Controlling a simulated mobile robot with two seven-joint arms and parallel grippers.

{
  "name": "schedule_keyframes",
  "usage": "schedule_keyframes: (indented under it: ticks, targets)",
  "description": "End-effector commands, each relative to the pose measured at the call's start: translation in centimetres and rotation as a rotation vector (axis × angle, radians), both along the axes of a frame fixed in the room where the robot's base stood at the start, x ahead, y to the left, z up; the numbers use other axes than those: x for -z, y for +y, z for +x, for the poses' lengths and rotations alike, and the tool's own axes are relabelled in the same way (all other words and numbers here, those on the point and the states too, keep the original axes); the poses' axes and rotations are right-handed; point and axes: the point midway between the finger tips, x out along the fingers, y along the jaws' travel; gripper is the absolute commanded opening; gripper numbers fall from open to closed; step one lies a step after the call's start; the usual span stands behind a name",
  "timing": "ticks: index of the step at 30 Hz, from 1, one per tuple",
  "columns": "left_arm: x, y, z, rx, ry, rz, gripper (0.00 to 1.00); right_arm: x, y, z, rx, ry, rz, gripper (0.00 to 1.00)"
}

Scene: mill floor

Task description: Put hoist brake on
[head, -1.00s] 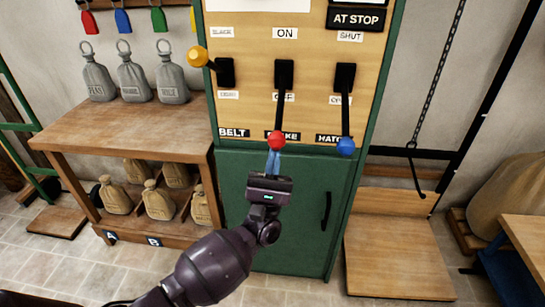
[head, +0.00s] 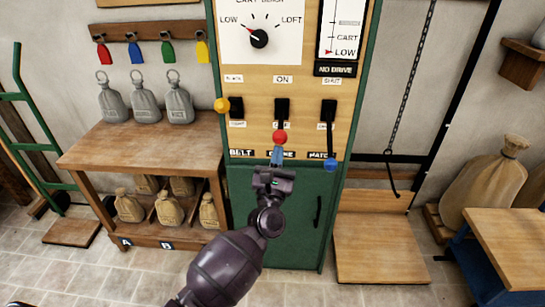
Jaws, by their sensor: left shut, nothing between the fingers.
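The brake lever with its red knob (head: 280,137) is the middle one of three on the wooden panel (head: 300,85). Its slot lies between an ON label above and a lower label that the lever partly covers. The lever points outward and somewhat down, its knob just above the BRAKE label. My left gripper (head: 277,158) is shut and empty, its blue fingertips right under the red knob and seemingly touching it. My right gripper is not in view.
The yellow-knobbed belt lever (head: 221,105) sticks out at left; the blue-knobbed hatch lever (head: 330,165) hangs down at right. A sign reads NO DRIVE (head: 341,69). A workbench (head: 140,145) with grey sacks stands left. A chain hook (head: 394,188) hangs right above a wooden platform (head: 380,250).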

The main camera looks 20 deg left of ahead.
Motion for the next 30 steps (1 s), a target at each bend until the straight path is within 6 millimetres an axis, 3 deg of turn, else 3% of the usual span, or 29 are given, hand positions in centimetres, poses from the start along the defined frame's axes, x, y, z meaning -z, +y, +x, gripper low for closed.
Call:
schedule_keyframes:
  ticks: [1,3,12,24,30]
  targets:
    - [-2.1,0.0,-0.1,-0.002,0.012,-0.011,0.0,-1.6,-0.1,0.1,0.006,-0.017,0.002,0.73]
    - [-2.8,-0.1,-0.1,-0.001,0.051,-0.023,0.0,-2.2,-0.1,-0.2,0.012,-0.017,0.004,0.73]
    - [-4.9,0.0,-0.1,-0.001,0.19,-0.062,0.0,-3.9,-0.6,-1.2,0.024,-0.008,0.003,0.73]
    - [-7.6,0.2,0.6,-0.001,0.187,-0.055,0.0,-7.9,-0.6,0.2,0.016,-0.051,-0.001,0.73]
    - [-8.7,0.3,0.9,0.0,0.189,-0.055,0.0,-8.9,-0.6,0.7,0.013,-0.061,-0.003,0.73]
